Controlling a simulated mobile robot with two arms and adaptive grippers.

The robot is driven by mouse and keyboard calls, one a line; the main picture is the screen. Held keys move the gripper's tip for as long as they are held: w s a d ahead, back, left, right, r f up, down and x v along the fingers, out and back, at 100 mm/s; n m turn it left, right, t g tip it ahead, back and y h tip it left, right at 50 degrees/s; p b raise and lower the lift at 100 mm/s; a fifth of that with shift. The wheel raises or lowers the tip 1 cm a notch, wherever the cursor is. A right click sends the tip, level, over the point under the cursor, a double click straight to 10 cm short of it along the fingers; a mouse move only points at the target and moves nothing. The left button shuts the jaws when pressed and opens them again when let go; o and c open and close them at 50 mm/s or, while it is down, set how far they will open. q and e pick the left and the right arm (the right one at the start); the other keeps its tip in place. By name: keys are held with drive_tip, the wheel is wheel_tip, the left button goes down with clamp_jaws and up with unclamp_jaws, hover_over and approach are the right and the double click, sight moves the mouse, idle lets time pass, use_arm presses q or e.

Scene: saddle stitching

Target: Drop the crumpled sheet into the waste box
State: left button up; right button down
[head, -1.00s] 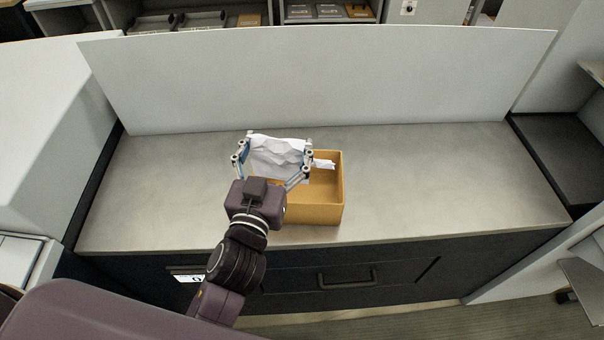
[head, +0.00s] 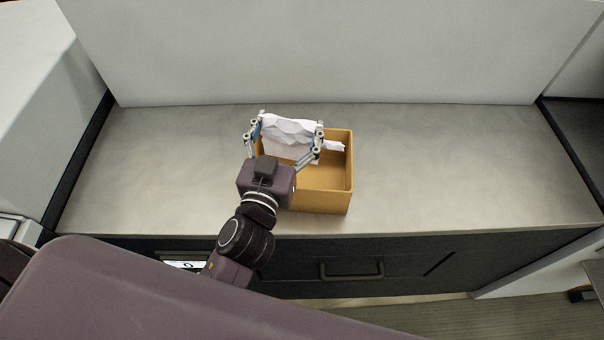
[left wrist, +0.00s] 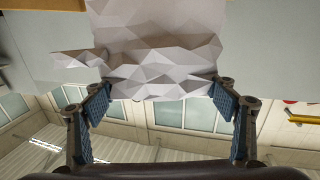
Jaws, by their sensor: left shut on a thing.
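The crumpled sheet (head: 290,136) is a white, faceted piece of paper. My left gripper (head: 286,140) is shut on it, one finger on each side, and holds it over the left and back part of the waste box. The sheet also shows in the left wrist view (left wrist: 160,55), between the two blue-padded fingers (left wrist: 160,105). The waste box (head: 322,202) is an orange-tan open box on the counter. Its left part is hidden behind my gripper, and part of its inside shows on the right. My right gripper is not in view.
The grey counter (head: 440,170) is clear on both sides of the box. A tall pale panel (head: 340,55) stands along its back edge. A dark drawer front with a handle (head: 351,271) is below the counter's front edge.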

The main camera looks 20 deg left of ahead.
sight(289, 141)
use_arm(q)
wheel_tip(289, 141, down, 3)
drive_tip(key=shift+r+b, duration=0.1)
drive_tip(key=shift+b, duration=0.8)
drive_tip(key=shift+f+b, duration=0.75)
drive_tip(key=shift+f, duration=0.15)
drive_tip(key=o, duration=1.1)
drive_tip(key=shift+o, duration=0.2)
drive_tip(key=shift+s, duration=0.25)
drive_tip(key=s, duration=0.7)
drive_tip(key=shift+s, duration=0.1)
